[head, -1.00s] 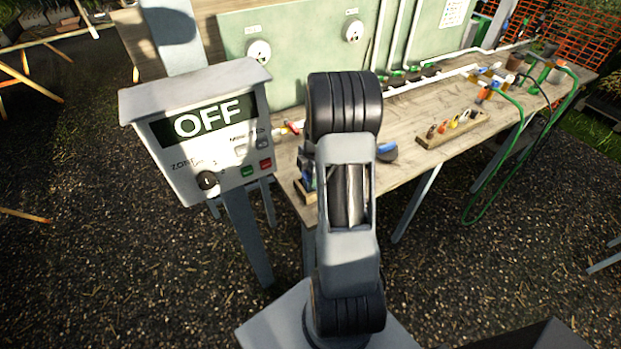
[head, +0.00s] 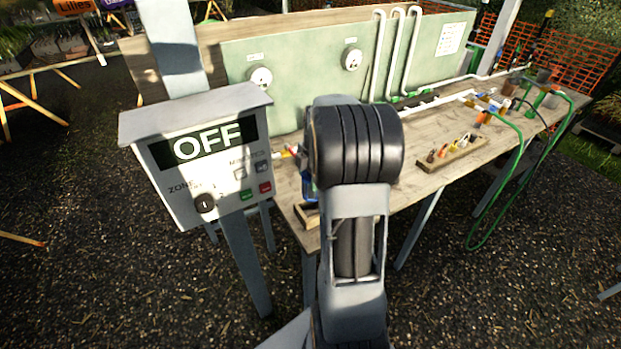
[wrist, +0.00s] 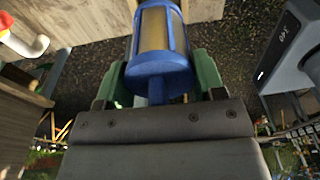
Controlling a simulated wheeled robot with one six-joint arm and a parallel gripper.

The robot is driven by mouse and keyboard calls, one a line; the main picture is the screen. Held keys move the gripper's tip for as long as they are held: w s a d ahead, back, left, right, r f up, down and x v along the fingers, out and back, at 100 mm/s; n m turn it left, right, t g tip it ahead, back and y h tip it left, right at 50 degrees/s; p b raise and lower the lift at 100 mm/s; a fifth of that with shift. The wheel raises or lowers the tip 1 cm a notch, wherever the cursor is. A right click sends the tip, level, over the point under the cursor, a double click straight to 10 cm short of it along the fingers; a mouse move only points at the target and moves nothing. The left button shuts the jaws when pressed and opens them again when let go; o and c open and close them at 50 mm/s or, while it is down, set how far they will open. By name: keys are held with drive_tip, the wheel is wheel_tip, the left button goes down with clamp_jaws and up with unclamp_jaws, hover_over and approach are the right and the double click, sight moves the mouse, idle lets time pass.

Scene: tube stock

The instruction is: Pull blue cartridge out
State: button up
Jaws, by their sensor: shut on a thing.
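The blue cartridge (wrist: 160,45), a blue cage around a tan core, fills the upper middle of the wrist view. My gripper (wrist: 160,88) is shut on it, with a green finger on each side of its near end. The cartridge's far end runs out of the wrist view at the top, so I cannot tell whether it touches anything there. In the head view my arm hides most of the gripper area; a small patch of blue shows just left of the arm, above the bench's near end.
A grey control box (head: 203,150) reading OFF stands on a post left of my arm. The wooden bench (head: 415,148) holds a small wooden rack (head: 451,154) with several coloured parts. A green board (head: 300,75) with gauges stands behind. A green hose (head: 488,215) hangs at right.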

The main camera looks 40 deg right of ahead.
drive_tip(key=shift+r, duration=0.2)
drive_tip(key=shift+r+p, duration=1.7)
drive_tip(key=shift+r, duration=0.65)
